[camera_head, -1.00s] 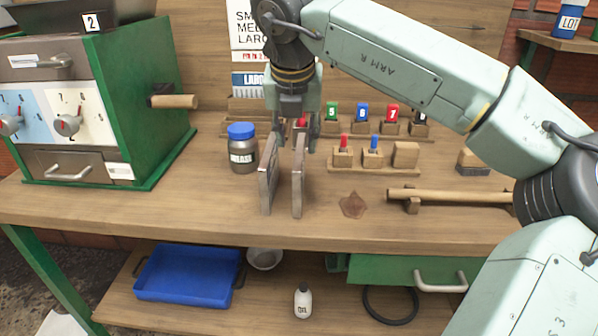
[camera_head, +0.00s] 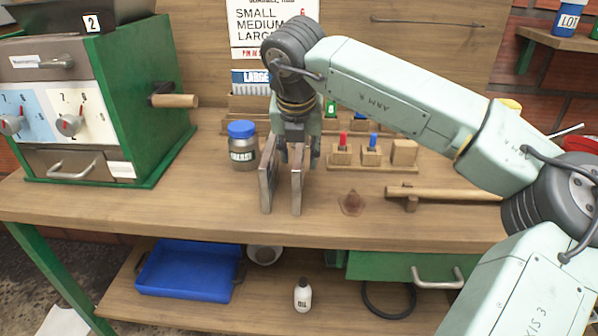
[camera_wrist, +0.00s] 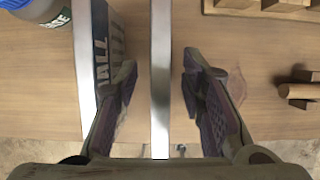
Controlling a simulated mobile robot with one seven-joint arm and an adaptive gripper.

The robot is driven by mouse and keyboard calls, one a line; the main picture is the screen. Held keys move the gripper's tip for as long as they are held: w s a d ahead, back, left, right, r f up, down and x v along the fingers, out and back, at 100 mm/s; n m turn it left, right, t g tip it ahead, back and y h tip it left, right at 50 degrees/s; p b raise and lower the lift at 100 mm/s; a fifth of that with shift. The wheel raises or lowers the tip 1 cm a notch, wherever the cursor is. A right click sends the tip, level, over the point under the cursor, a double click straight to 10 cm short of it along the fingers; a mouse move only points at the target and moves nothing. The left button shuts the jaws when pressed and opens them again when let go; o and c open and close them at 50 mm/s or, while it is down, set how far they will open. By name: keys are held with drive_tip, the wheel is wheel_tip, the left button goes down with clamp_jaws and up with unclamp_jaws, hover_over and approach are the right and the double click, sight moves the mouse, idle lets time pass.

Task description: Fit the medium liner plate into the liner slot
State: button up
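Two grey plates stand on edge side by side on the bench. The left plate (camera_head: 266,184) shows lettering ending in "ALL" on its face in the wrist view (camera_wrist: 106,60). The right plate (camera_head: 297,190) shows only its thin bright edge in the wrist view (camera_wrist: 160,85), so its label is hidden and I cannot tell if it is the medium one. My gripper (camera_head: 298,158) points down over the right plate. Its fingers (camera_wrist: 158,95) are open, one on each side of that plate, with gaps between. The liner slot is not identifiable.
A blue-lidded jar (camera_head: 242,148) stands close left of the plates. A peg rack (camera_head: 372,165) and a wooden-handled bar (camera_head: 440,193) lie to the right. The green machine (camera_head: 150,110) stands at the left. The front of the bench is mostly clear.

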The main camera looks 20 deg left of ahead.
drive_tip(key=shift+f+b, duration=0.2)
drive_tip(key=shift+b, duration=0.1)
drive_tip(key=shift+c, duration=0.2)
clamp_jaws()
idle(0.5)
idle(0.4)
